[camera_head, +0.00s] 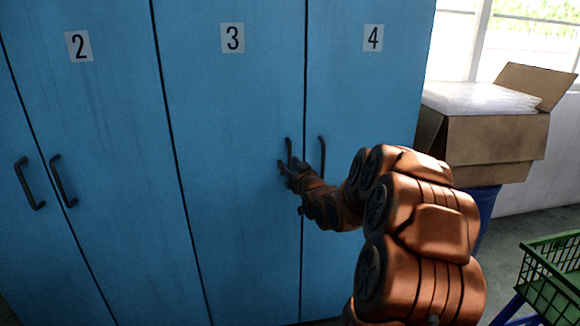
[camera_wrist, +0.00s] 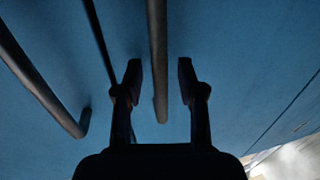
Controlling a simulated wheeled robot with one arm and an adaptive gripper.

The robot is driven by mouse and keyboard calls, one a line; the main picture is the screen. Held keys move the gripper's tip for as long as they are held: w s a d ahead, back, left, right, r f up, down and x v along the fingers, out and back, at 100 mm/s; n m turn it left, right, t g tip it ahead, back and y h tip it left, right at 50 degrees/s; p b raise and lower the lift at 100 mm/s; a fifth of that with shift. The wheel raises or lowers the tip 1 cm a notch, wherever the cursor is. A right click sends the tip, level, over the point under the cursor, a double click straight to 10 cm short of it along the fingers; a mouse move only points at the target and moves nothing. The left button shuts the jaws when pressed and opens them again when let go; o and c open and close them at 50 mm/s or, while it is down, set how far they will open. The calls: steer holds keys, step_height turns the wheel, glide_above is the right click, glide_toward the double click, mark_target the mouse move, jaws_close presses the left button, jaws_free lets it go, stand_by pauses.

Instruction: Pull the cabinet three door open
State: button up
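Cabinet door three (camera_head: 235,120) is a blue panel with a "3" label and looks shut. Its dark vertical bar handle (camera_head: 289,147) is near the door's right edge. My gripper (camera_head: 289,168) is at this handle, at the end of my orange arm. In the wrist view my gripper (camera_wrist: 160,72) is open, with one finger on each side of the handle bar (camera_wrist: 158,45). Gaps show between the bar and both fingers. The handle of door four (camera_head: 322,155) is just to the right; a second bar (camera_wrist: 42,82) shows at left in the wrist view.
Door two (camera_head: 100,130) with its handle (camera_head: 63,182) is at the left, and door four (camera_head: 365,100) is at the right. A cardboard box (camera_head: 490,138) stands right of the cabinet. A green basket (camera_head: 555,270) is at the lower right.

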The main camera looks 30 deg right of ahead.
steer(key=shift+c, duration=0.2)
jaws_close()
stand_by(0.6)
